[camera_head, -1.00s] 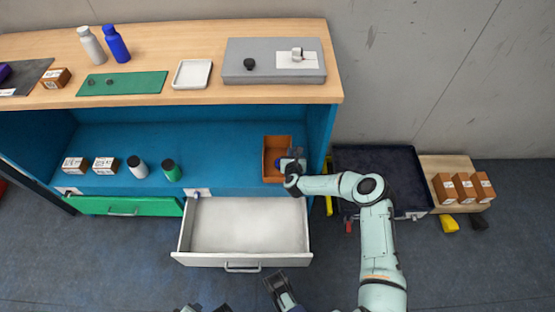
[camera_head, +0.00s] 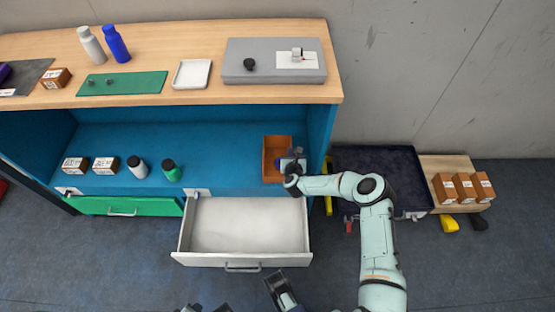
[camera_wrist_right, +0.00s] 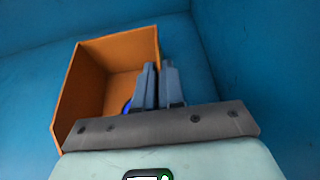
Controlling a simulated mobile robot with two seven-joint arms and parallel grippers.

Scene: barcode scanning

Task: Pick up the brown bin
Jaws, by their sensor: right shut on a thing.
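The brown bin (camera_head: 271,158) is an open-topped box on the blue lower shelf, near the shelf's right end. My right gripper (camera_head: 298,154) is at the bin's right side. In the right wrist view the bin (camera_wrist_right: 82,95) shows its open inside, and the fingers of my right gripper (camera_wrist_right: 158,82) are close together at its right wall, which they hold. The gripper body hides the bin's near lower part. A dark gripper-like part (camera_head: 277,284) shows at the bottom of the head view, probably my left gripper; its jaw opening is unclear.
An open white drawer (camera_head: 248,225) juts out below the shelf. The blue shelf side wall (camera_head: 319,140) stands just right of the bin. A dark tray (camera_head: 375,170) and small brown boxes (camera_head: 465,187) lie farther right.

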